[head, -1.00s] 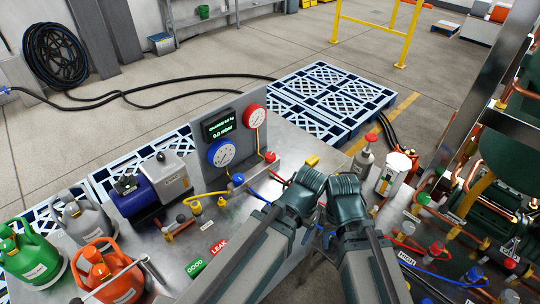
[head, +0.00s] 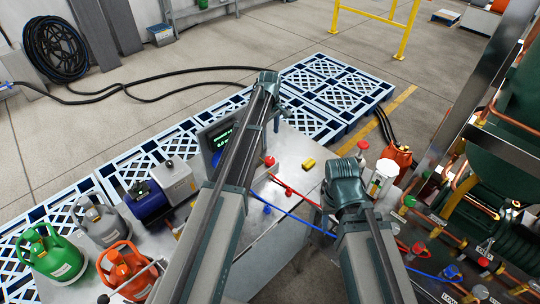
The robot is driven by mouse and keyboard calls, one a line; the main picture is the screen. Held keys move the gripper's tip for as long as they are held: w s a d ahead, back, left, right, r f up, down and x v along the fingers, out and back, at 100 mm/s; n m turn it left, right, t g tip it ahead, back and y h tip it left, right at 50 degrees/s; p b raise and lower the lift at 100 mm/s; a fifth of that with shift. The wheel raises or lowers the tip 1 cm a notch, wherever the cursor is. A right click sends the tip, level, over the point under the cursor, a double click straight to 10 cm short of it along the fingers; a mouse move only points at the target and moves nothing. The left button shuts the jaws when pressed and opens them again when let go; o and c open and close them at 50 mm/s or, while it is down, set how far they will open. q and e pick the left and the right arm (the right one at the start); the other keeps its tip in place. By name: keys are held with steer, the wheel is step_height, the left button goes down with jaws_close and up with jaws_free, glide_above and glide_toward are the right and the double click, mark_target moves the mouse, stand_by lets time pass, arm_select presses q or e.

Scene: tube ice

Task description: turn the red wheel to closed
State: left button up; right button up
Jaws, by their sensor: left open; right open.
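Several small red knobs are in view, and I cannot tell which is the red wheel or how far any is turned. One red knob (head: 269,160) is on the gauge manifold, right of my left arm. Others sit at the right, such as a red knob (head: 417,249) on the copper pipework. My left gripper (head: 270,80) is beyond the gauge panel (head: 212,133), apart from these knobs. My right gripper (head: 344,180) is over the bench's right side, left of a white canister. Both are open, with their fingers mostly hidden. My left arm hides the gauges.
A blue vacuum pump (head: 147,202) and green (head: 52,255), grey and orange (head: 126,267) cylinders stand at the left. A yellow block (head: 309,163) lies on the metal bench (head: 290,150). Red and blue hoses cross toward the pipework. Compressor machinery (head: 500,205) fills the right side.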

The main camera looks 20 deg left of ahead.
mark_target(270, 159)
arm_select(q)
steer(key=shift+f, duration=0.15)
step_height(270, 159, down, 14)
steer(key=b, duration=1.3)
steer(key=shift+r+b, duration=0.2)
steer(key=shift+b, duration=0.2)
jaws_close()
